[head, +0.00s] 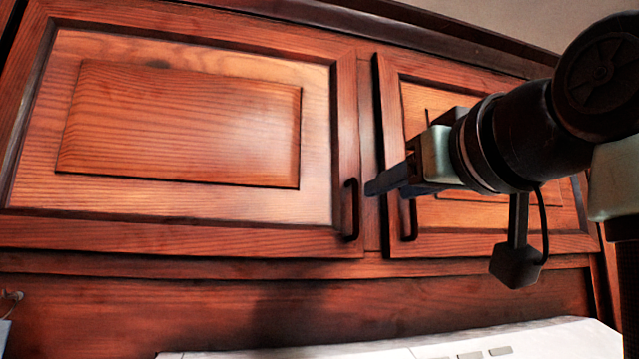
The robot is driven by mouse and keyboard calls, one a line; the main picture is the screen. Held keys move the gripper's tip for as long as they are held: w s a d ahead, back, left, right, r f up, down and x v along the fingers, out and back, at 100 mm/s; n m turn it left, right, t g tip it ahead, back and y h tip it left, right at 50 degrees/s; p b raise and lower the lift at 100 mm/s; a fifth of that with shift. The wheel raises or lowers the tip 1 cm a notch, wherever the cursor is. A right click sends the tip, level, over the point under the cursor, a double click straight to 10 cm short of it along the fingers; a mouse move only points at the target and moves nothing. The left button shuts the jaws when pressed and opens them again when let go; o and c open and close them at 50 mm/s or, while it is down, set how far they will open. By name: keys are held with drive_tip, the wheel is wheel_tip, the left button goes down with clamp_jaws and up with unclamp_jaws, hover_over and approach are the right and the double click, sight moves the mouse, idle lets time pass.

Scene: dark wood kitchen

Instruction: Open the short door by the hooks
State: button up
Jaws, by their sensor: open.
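Two short wood cabinet doors sit side by side in the head view. The left door (180,125) is wide, with a raised panel and a dark vertical bar handle (350,210) at its lower right. The right door (540,243) has a similar handle (409,218) at its lower left. Both doors look closed. A small metal hook (12,296) shows at the far left, below the left door. My gripper (384,179) is open and empty, in front of the right door's left edge. Its fingers point left toward the left door's handle, just right of it, with no clear contact.
A white appliance top (400,346) lies below the doors at the bottom. My arm comes in from the right and covers much of the right door. The space before the left door is clear.

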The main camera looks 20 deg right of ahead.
sight(357, 200)
drive_tip(key=w+p, duration=0.2)
drive_tip(key=w, duration=0.2)
drive_tip(key=w+r+p, duration=0.1)
drive_tip(key=w+p, duration=0.4)
drive_tip(key=w, duration=0.2)
drive_tip(key=shift+w+r+p, duration=0.15)
drive_tip(key=shift+w+p, duration=0.15)
drive_tip(key=shift+p, duration=0.05)
drive_tip(key=shift+w+f, duration=0.2)
drive_tip(key=shift+w, duration=0.4)
clamp_jaws()
drive_tip(key=shift+r, duration=0.1)
idle(0.5)
